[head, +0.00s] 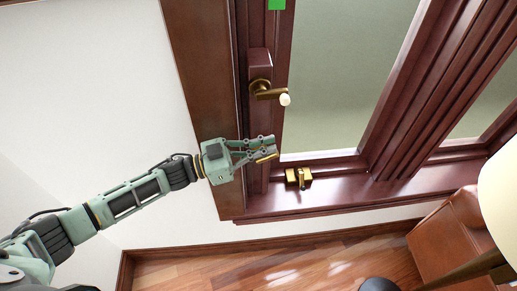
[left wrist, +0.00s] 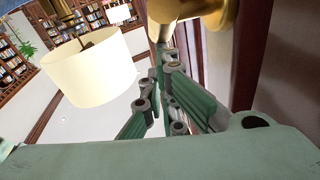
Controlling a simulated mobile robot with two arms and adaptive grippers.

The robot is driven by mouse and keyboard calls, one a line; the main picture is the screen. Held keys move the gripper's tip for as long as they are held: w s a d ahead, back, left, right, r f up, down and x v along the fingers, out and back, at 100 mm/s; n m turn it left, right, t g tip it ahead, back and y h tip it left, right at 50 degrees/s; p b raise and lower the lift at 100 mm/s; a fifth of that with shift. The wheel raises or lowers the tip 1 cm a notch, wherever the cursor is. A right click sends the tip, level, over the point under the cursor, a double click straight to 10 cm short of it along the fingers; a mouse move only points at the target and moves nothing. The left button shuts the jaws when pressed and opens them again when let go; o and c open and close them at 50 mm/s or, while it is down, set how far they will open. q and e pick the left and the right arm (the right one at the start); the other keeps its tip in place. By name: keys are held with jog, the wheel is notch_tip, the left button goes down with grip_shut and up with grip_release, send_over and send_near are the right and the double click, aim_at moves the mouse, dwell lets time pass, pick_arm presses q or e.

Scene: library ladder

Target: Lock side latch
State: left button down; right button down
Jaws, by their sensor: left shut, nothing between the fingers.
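A brass side latch handle (head: 266,91) with a pale tip sits on a dark block on the left upright of the red-brown window frame (head: 255,130). A second brass latch (head: 299,178) sits on the bottom rail. My left gripper (head: 272,149) is shut and empty, in front of the left upright, below the handle and up-left of the lower latch. In the left wrist view, my left gripper (left wrist: 168,62) points toward a large brass piece (left wrist: 213,14) at the top edge. I cannot tell which latch that is, or whether they touch. My right gripper is out of view.
The window glass (head: 340,75) is right of the handle. A white wall (head: 90,80) lies left of the frame. A brown leather seat (head: 447,235) and a pale lampshade (head: 500,185) stand at lower right. Wooden floor (head: 290,267) shows below.

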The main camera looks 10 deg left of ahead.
pick_arm(q)
jog(key=shift+w+d+f, duration=0.15)
jog(key=shift+d+f, duration=0.05)
jog(key=shift+d, duration=0.3)
jog(key=shift+w+d+f, duration=0.1)
jog(key=shift+d+f, duration=0.05)
jog(key=shift+d, duration=0.35)
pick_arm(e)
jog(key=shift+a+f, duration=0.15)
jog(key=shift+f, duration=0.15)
pick_arm(q)
jog(key=shift+d+f, duration=0.1)
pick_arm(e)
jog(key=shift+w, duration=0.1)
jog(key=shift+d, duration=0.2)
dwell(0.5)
